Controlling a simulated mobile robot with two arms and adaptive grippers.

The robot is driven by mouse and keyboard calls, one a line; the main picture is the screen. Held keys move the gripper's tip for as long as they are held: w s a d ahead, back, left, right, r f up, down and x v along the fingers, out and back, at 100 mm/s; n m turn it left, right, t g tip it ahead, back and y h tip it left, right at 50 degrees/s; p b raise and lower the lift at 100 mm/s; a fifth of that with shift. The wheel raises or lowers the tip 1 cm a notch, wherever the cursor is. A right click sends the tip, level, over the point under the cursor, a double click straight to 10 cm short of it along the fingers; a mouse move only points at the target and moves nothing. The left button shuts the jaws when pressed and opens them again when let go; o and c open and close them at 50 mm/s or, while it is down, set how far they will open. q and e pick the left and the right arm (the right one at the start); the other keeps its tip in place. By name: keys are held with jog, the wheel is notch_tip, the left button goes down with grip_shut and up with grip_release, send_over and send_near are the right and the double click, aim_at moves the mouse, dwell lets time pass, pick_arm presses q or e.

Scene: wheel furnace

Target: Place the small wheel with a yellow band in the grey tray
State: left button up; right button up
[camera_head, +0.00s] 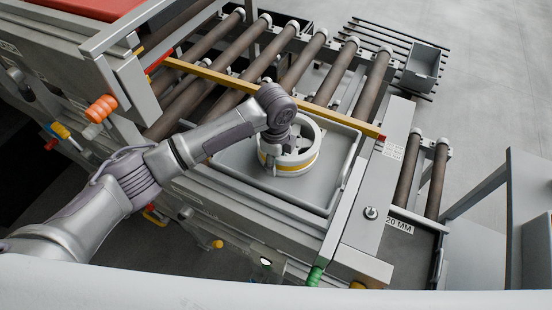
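My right gripper is not in view.
A yellow bar (260,90) runs along the tray's far side, before a roller conveyor (295,68). A metal rail (384,190) borders the tray on the right. A small grey bin (423,62) stands on a slatted rack at the far right. The near left tray floor is bare.

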pick_arm(q)
jog(key=shift+r, duration=0.15)
jog(key=shift+w+r, duration=0.1)
jog(key=shift+r, duration=0.15)
notch_tip(320, 180, up, 12)
jog(key=b, duration=0.2)
jog(key=shift+s+f, duration=0.2)
jog(key=shift+f, duration=0.1)
